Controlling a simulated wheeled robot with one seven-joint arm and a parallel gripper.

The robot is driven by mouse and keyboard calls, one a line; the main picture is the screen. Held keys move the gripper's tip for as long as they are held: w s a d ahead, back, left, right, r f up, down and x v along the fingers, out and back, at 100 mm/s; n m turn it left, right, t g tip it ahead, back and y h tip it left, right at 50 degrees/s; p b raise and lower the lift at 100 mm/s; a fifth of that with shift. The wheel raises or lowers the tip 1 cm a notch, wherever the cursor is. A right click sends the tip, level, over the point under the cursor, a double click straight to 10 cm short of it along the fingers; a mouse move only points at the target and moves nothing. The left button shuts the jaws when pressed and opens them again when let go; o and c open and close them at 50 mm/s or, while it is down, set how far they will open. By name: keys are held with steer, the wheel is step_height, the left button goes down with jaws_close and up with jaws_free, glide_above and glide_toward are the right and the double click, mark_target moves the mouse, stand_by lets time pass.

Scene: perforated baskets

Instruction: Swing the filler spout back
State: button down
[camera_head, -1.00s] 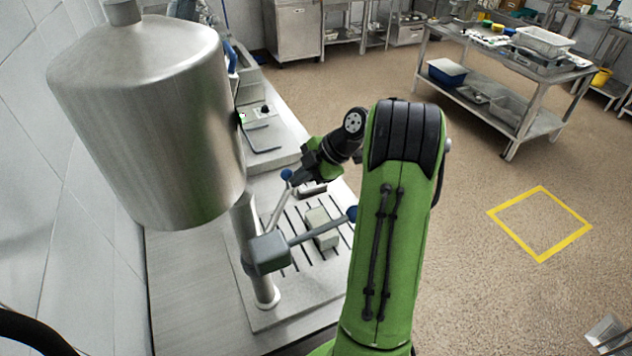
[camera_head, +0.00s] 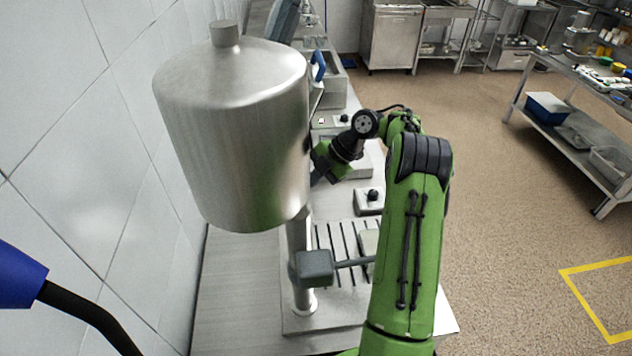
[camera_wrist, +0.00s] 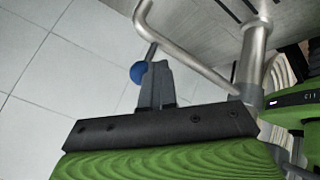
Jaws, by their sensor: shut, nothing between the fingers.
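The filler has a steel tank (camera_head: 235,130) on a column (camera_head: 298,240) with a grey block (camera_head: 315,267). A lever runs right from the block and passes behind my arm. In the wrist view the spout is a bent steel tube (camera_wrist: 195,60) joined to the upright column (camera_wrist: 250,65). A blue knob (camera_wrist: 138,72) on a short rod sits by the tube's far bend. My gripper (camera_wrist: 157,82) is shut and empty, its fingers right beside the knob; whether they touch it I cannot tell. In the head view the tank hides the spout and my fingertips.
A pale block (camera_head: 369,243) sits on the slotted tray (camera_head: 340,275) right of the column. A small control box (camera_head: 368,200) stands behind it. The tiled wall (camera_head: 100,150) is close on the left. Open floor (camera_head: 510,230) lies right, with a steel table (camera_head: 585,120) farther off.

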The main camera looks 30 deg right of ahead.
steer(key=shift+w+a, duration=0.15)
steer(key=shift+a, duration=0.15)
steer(key=p+v, duration=0.5)
steer(key=v, duration=1.1)
steer(key=shift+d+p, duration=0.2)
steer(key=shift+p, duration=0.1)
steer(key=shift+f, duration=0.1)
